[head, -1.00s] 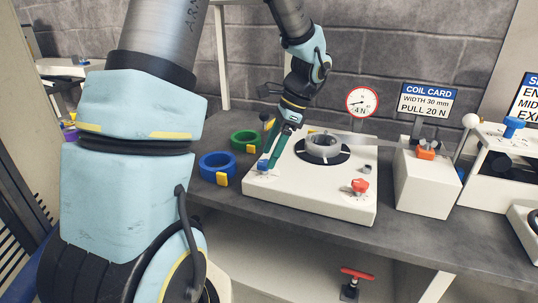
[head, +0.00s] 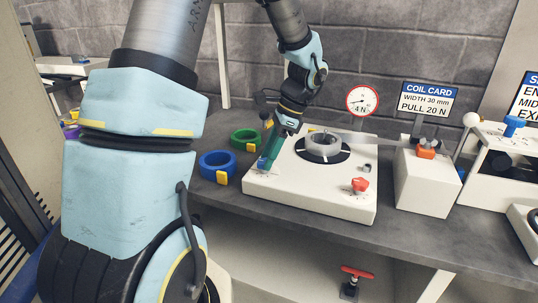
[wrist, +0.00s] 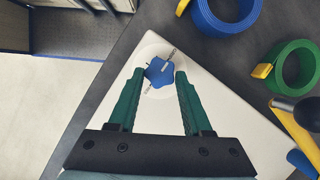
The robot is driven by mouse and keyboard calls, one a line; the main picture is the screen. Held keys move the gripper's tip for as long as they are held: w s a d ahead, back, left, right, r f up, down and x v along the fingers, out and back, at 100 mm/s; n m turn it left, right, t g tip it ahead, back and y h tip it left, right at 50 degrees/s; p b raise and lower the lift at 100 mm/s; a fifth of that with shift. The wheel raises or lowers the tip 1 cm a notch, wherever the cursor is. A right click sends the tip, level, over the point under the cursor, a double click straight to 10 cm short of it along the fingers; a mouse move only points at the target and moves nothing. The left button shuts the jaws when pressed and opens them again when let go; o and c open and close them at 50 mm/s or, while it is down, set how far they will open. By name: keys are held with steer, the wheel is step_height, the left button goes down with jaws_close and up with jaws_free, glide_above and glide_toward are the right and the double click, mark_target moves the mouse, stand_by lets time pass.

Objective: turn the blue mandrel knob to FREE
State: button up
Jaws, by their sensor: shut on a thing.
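The blue mandrel knob (wrist: 159,71) sits on a pale round dial with small dark lettering, at a corner of the white machine box (head: 310,194). In the wrist view the green fingers of my gripper (wrist: 159,76) stand on either side of the knob, shut on it. In the head view my gripper (head: 266,164) reaches down to the box's near left corner, and its fingers hide the knob. The lettering is too small to read, so I cannot tell the knob's setting.
A blue coil (head: 217,165) and a green coil (head: 245,139) lie left of the box. A grey ring (head: 323,145) sits on the box, with a red knob (head: 360,185) at front right. A gauge (head: 362,101) and coil card (head: 427,99) stand behind.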

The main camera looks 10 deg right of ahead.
jaws_close()
